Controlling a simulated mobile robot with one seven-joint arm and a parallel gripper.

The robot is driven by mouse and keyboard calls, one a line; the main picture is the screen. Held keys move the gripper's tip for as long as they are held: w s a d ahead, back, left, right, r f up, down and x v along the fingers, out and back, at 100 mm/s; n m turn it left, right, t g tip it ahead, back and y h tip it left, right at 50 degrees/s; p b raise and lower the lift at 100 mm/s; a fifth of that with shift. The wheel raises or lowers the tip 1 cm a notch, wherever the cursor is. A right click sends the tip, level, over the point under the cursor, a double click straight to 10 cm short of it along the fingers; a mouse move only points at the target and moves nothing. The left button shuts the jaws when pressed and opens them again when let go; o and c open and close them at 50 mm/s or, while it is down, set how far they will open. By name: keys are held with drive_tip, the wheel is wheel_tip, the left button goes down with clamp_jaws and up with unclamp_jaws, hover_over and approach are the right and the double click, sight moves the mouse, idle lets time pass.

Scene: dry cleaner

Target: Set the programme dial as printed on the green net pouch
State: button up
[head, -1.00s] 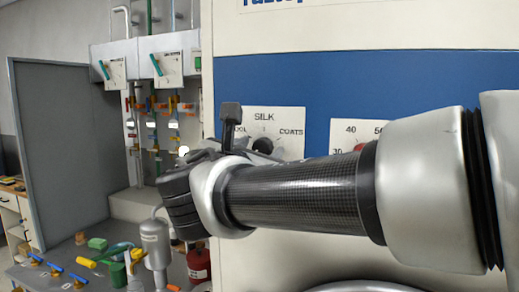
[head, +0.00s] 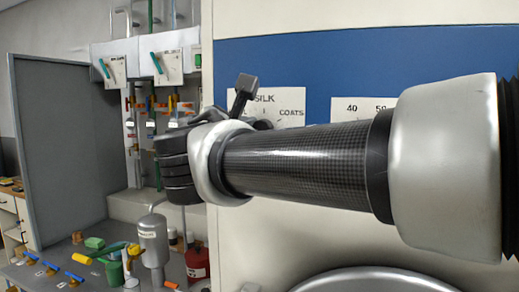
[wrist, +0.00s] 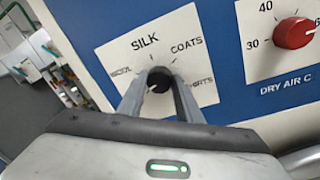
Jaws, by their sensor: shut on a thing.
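The programme dial (wrist: 158,79) is a black knob on a white plate (wrist: 195,60) in the wrist view. The plate reads SILK at the top, COATS at upper right, a word like SHIRTS at right and a blurred word at left. My gripper (wrist: 160,84) is shut on the dial, one finger on each side. A small white mark shows low on the knob, but I cannot tell surely where it points. In the head view my arm hides much of the plate (head: 291,98). I cannot make out the green net pouch or its print.
A red drying-air knob (wrist: 293,33) sits to the right of the dial on the blue panel. In the head view a bench (head: 70,275) at lower left holds a grey canister (head: 153,240), a red bottle (head: 197,262) and small coloured items. Valved pipes stand behind it.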

drive_tip(key=m+b, duration=0.4)
drive_tip(key=b, duration=0.1)
drive_tip(key=m+b, duration=0.5)
drive_tip(key=b, duration=0.1)
drive_tip(key=shift+f+h+b, duration=0.2)
drive_tip(key=shift+h+b, duration=0.1)
drive_tip(key=shift+r+t, duration=0.1)
drive_tip(key=shift+t, duration=0.2)
drive_tip(key=o, duration=1)
drive_tip(key=shift+o, duration=0.2)
